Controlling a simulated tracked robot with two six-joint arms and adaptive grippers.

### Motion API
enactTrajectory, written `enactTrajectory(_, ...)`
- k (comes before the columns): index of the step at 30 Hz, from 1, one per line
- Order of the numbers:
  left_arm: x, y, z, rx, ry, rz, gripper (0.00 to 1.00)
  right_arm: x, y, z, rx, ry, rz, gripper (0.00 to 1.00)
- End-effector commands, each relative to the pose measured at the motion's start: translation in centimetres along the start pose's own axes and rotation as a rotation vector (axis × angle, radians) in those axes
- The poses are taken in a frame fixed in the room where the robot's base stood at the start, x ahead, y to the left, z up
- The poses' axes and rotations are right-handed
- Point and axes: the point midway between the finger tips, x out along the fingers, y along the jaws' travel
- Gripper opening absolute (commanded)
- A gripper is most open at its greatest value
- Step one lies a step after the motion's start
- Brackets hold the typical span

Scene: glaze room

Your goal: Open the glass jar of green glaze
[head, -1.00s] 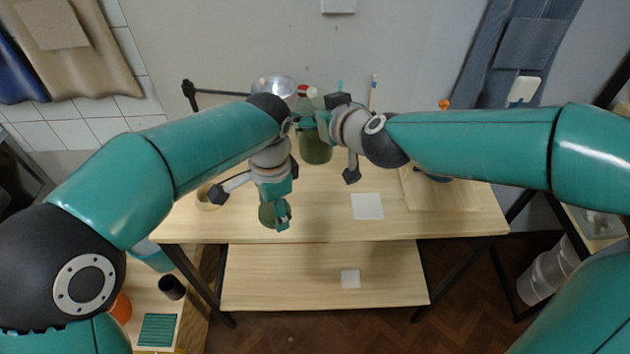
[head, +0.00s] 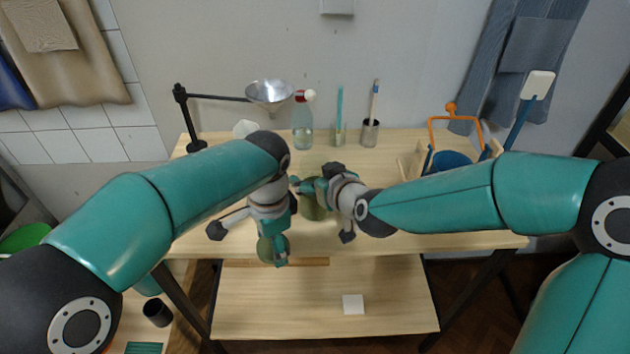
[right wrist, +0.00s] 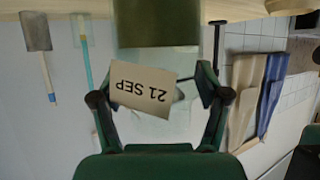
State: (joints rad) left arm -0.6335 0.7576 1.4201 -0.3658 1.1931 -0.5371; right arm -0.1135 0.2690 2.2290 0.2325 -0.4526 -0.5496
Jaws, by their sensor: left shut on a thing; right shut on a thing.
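The glass jar (head: 314,205) shows olive green in the head view, beneath my right gripper (head: 312,186), which is shut on it. My left gripper (head: 279,252) is shut on a small round greenish thing (head: 265,250), left of and nearer than the jar. I cannot tell whether that is the lid. My fingers and wrist hide the jar's mouth.
At the back of the table (head: 480,240) stand a lamp (head: 270,93), a red-topped spray bottle (head: 302,120) and two brush pots (head: 369,133). A wooden stand with a blue vessel (head: 452,160) is at the right. A lower shelf (head: 280,305) carries a white square (head: 353,304).

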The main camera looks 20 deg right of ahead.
Motion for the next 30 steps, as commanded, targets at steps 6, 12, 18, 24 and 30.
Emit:
enactTrajectory(6,0.13,0.01,0.00,0.000,0.000,0.000,0.24,0.27,0.03,0.33,0.000,0.009,0.001,0.00)
enactTrajectory(12,0.35,0.02,-0.01,0.000,0.000,0.000,0.24,0.35,0.03,0.50,-0.001,0.008,0.001,0.00)
enactTrajectory(18,0.26,0.01,-0.01,0.000,0.000,0.000,0.24,0.34,-0.02,0.66,0.000,0.002,-0.001,0.99)
enactTrajectory(24,0.27,0.01,-0.01,0.000,0.000,0.000,0.24,0.33,-0.02,0.66,0.000,0.002,-0.001,0.99)
enactTrajectory(30,0.19,0.01,-0.01,0.000,0.000,0.000,0.24,0.04,0.00,0.53,0.000,0.003,-0.001,0.99)
